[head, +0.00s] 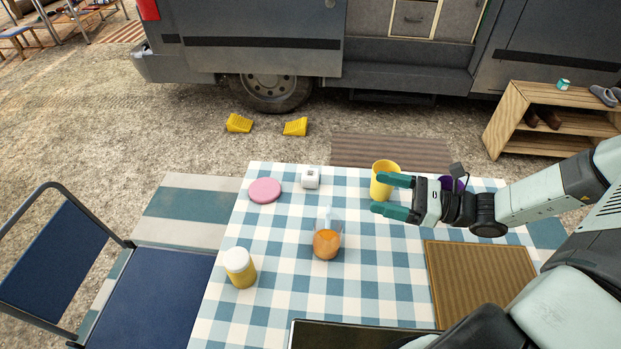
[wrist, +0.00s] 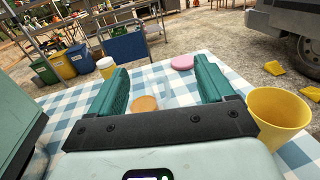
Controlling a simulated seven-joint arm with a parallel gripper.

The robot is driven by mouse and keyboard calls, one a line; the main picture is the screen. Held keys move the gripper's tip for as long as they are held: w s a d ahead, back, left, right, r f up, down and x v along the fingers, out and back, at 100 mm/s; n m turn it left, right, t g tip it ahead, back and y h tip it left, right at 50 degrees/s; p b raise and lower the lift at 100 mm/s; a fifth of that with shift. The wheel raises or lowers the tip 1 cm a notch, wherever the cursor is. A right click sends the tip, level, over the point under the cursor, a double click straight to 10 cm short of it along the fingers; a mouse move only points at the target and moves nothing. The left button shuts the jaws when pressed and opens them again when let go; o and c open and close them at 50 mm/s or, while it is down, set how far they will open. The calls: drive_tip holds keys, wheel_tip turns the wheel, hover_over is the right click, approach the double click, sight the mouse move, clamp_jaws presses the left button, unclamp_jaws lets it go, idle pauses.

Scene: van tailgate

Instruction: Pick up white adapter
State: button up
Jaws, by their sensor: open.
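The white adapter (head: 311,177) is a small white block standing near the far edge of the checked tablecloth, just right of a pink disc. My gripper (head: 378,194) is open and empty, to the right of the adapter, with its green fingers pointing left. The fingers overlap the yellow cup in the head view; whether they touch it I cannot tell. In the wrist view my gripper (wrist: 160,72) is open with nothing between the fingers. I cannot make out the adapter in that view; the right finger may hide it.
The yellow cup (head: 385,180) stands close by my gripper and shows at right in the wrist view (wrist: 278,115). The pink disc (head: 265,190), a glass of orange drink (head: 327,243) and a white-lidded jar (head: 240,267) stand around. A brown mat (head: 480,283) lies at right.

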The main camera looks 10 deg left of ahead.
sight(310, 175)
wheel_tip(310, 175, up, 16)
drive_tip(key=w+a+f+n+g+h, duration=0.1)
drive_tip(key=a+f+n+h, duration=0.35)
drive_tip(key=f+h, duration=0.25)
drive_tip(key=a+f+n+g+h, duration=0.1)
drive_tip(key=a+f+n+h, duration=0.35)
drive_tip(key=f+h, duration=0.2)
drive_tip(key=w+a+r+n+t+h, duration=0.2)
drive_tip(key=w+a+r+n+t, duration=0.25)
drive_tip(key=r+n+t, duration=0.2)
drive_tip(key=w+a+r+n+t+h, duration=0.2)
drive_tip(key=w+a+r+n+t, duration=0.25)
drive_tip(key=r, duration=0.35)
drive_tip(key=f, duration=2.6)
drive_tip(key=shift+s+d+f, duration=0.15)
drive_tip(key=shift+s+f, duration=0.25)
drive_tip(key=shift+w, duration=0.55)
drive_tip(key=x, duration=0.6)
drive_tip(key=shift+w+f, duration=0.15)
drive_tip(key=shift+w, duration=0.05)
